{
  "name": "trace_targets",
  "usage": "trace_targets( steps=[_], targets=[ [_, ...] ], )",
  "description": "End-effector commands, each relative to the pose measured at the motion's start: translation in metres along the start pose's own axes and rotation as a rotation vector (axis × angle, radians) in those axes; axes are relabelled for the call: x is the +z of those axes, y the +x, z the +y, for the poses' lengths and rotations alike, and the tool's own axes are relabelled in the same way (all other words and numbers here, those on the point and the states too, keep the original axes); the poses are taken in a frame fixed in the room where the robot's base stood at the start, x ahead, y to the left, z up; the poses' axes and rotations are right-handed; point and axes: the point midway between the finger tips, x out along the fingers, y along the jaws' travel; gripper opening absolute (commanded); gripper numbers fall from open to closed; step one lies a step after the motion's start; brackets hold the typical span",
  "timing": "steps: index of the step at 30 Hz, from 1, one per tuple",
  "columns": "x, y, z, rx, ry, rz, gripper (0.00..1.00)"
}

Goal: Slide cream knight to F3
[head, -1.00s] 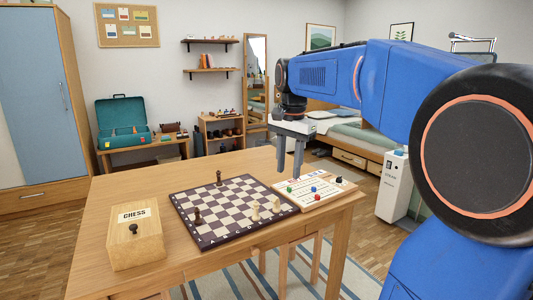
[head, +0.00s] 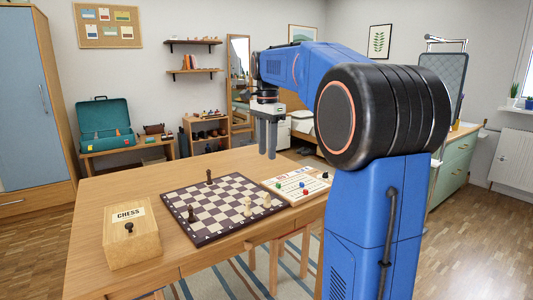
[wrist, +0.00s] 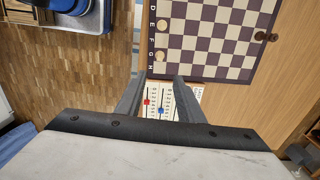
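A dark-and-cream chessboard (head: 205,240) lies on the table and also shows in the wrist view (wrist: 215,50). Two cream pieces stand near its front right edge in the head view, one (head: 247,208) left of the other (head: 266,201). In the wrist view they are two pale round tops (wrist: 162,27) (wrist: 160,55) by the lettered edge; I cannot tell which is the knight. Dark pieces stand at the back (head: 209,177) and left (head: 191,213) of the board. My gripper (head: 267,155) is raised above the table's right part, its fingers apart and empty (wrist: 155,90).
A white pegboard (head: 280,178) with coloured pegs lies right of the chessboard, showing between my fingers in the wrist view. A wooden CHESS box (head: 130,245) stands at the table's left front. Bare tabletop (head: 130,185) lies behind and left of the board.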

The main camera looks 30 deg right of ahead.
Motion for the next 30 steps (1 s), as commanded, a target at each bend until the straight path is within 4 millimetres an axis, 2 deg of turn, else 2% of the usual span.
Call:
trace_targets(
  steps=[8, 30],
  targets=[
    [0.000, 0.023, 0.001, 0.003, -0.001, -0.001, 0.34],
    [0.000, 0.141, 0.001, 0.002, -0.001, -0.001, 0.34]
  ],
)
